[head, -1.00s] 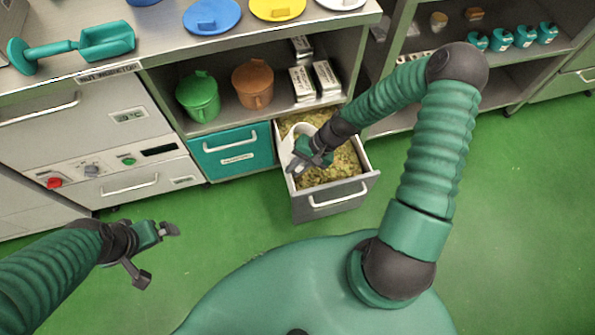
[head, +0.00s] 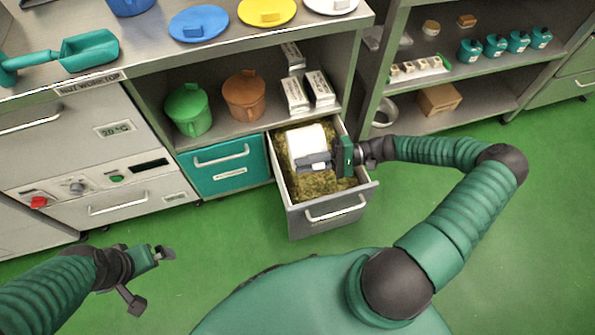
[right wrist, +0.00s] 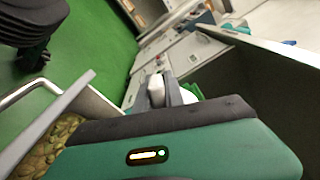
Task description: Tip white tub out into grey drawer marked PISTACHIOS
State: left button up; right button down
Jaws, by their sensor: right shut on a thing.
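The grey drawer (head: 327,213) is pulled open and filled with greenish-brown nuts (head: 318,186); I cannot read a name on it. The white tub (head: 306,138) lies tipped on its side inside the drawer's outline, at or just above the nuts. Its mouth is turned away from view, so I cannot see what is inside it. My right gripper (head: 315,161) is shut on the tub at its near side. In the right wrist view a white part of the tub (right wrist: 157,90) shows by the fingers. My left gripper (head: 150,279) is open and empty, over the floor.
A closed teal drawer (head: 225,178) is left of the open one. Above it a shelf holds a green lidded jug (head: 189,112), a brown lidded jug (head: 245,97) and white boxes (head: 306,90). Lids and a teal scoop (head: 90,50) lie on the worktop. The green floor in front is clear.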

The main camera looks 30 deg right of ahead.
jog(key=s+d+r+t+y+b, duration=0.2)
jog(key=d+r+y+b, duration=0.2)
jog(key=d+y+b, duration=0.2)
jog(key=shift+s+d+y, duration=0.15)
jog(key=shift+d+y, duration=0.1)
jog(key=shift+y, duration=0.75)
notch_tip(320, 180, up, 7)
jog(key=g+h+p, duration=0.7)
jog(key=h+p, duration=1.7)
jog(key=p, duration=1.7)
jog(key=shift+g+h, duration=0.4)
